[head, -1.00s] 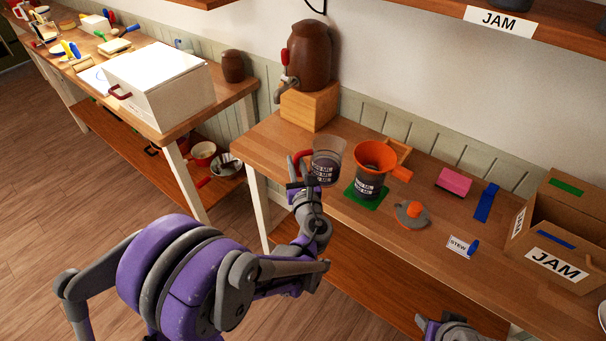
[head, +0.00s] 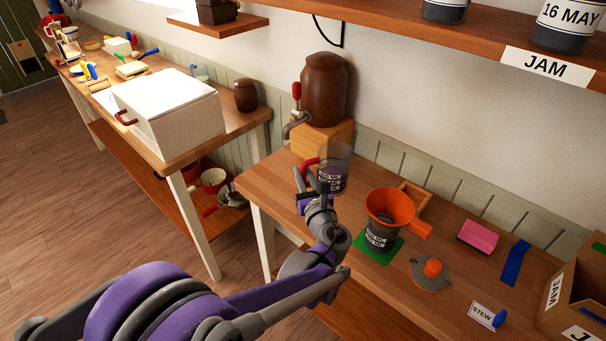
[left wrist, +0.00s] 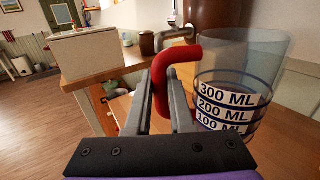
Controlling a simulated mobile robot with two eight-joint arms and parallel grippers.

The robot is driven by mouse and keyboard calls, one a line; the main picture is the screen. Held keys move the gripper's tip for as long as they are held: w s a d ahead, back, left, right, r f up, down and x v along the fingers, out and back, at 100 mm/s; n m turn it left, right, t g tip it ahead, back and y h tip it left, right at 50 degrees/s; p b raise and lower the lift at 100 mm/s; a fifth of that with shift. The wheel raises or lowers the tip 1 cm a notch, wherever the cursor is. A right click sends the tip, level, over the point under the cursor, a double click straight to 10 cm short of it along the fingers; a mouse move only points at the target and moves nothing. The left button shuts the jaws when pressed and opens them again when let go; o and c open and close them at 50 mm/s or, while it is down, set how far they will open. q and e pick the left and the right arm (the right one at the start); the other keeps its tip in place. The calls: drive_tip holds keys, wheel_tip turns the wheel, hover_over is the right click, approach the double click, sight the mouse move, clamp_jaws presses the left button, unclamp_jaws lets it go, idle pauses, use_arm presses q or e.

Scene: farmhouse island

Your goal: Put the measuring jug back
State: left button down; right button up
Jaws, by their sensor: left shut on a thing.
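The measuring jug (head: 334,176) is clear, with a red handle and dark bands marked in ML. It is in front of the wooden block under the brown crock. My left gripper (head: 303,180) is shut on its red handle. In the left wrist view the jug (left wrist: 240,85) stands upright right of the fingers (left wrist: 160,98), which are around the handle (left wrist: 172,66). I cannot tell whether its base touches the worktop. My right gripper is out of view.
A jar (head: 380,238) with an orange funnel (head: 392,207) stands on a green mat (head: 363,246). A grey lid (head: 430,277), pink block (head: 478,237), STEW card (head: 482,314) and cardboard box (head: 560,290) lie rightward. The brown crock (head: 325,90) with a tap stands behind the jug.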

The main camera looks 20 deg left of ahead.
use_arm(q)
drive_tip(key=shift+f+b, duration=2.8)
drive_tip(key=shift+f, duration=1.1)
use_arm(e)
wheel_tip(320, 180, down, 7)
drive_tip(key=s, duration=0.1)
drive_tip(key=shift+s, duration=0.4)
use_arm(q)
drive_tip(key=shift+f+b, duration=0.4)
drive_tip(key=shift+f, duration=0.1)
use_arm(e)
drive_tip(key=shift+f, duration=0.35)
use_arm(q)
drive_tip(key=c, duration=0.7)
unclamp_jaws()
drive_tip(key=shift+o, duration=0.2)
drive_tip(key=o, duration=0.5)
drive_tip(key=shift+s+d, duration=0.1)
drive_tip(key=b+v, duration=0.1)
drive_tip(key=v, duration=1.2)
drive_tip(key=shift+s+d, duration=0.2)
drive_tip(key=shift+s, duration=0.15)
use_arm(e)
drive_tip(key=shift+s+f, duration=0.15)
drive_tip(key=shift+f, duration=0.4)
